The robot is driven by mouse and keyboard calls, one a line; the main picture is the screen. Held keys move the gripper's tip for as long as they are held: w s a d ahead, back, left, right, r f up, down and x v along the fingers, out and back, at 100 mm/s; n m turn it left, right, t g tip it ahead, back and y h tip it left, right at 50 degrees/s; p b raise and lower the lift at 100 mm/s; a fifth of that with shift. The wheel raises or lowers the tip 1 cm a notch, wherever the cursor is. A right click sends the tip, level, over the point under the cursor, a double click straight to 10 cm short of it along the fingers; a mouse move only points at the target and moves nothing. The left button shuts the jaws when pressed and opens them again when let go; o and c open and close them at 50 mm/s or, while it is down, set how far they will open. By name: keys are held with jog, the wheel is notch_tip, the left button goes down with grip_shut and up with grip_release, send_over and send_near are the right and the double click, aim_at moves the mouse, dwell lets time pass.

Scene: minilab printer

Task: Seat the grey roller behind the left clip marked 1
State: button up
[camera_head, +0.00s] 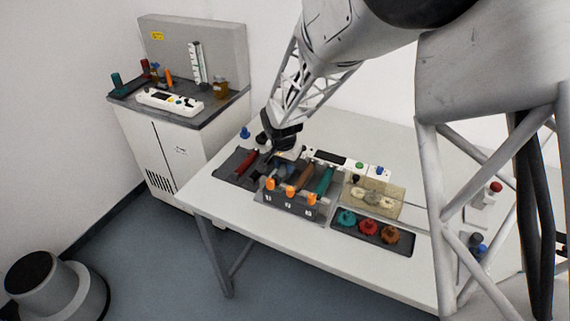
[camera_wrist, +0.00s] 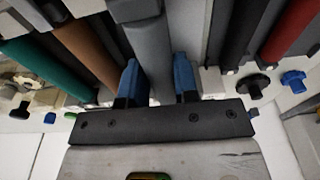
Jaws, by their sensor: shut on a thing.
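My gripper (camera_head: 285,158) is over the back left of the dark roller holder (camera_head: 298,208). In the wrist view its blue fingers (camera_wrist: 157,82) are shut on the grey roller (camera_wrist: 150,45), one on each side. In the head view the grey roller is mostly hidden by my gripper. The left orange clip (camera_head: 270,184) stands at the holder's front, left of two other orange clips. A brown roller (camera_wrist: 88,48) and a teal roller (camera_wrist: 45,65) lie beside the grey one. I cannot tell whether the grey roller touches its seat.
A dark tray (camera_head: 228,165) with a red roller (camera_head: 246,162) and a black one lies left of the holder. A white control panel (camera_head: 345,163) stands behind. A tray of coloured knobs (camera_head: 368,228) and a beige unit (camera_head: 385,192) are to the right. The table's front left is clear.

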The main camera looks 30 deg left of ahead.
jog(key=shift+f, duration=0.2)
jog(key=shift+f, duration=0.35)
jog(key=shift+f, duration=0.15)
jog(key=o, duration=1)
jog(key=shift+o, duration=0.2)
jog(key=shift+r, duration=4.45)
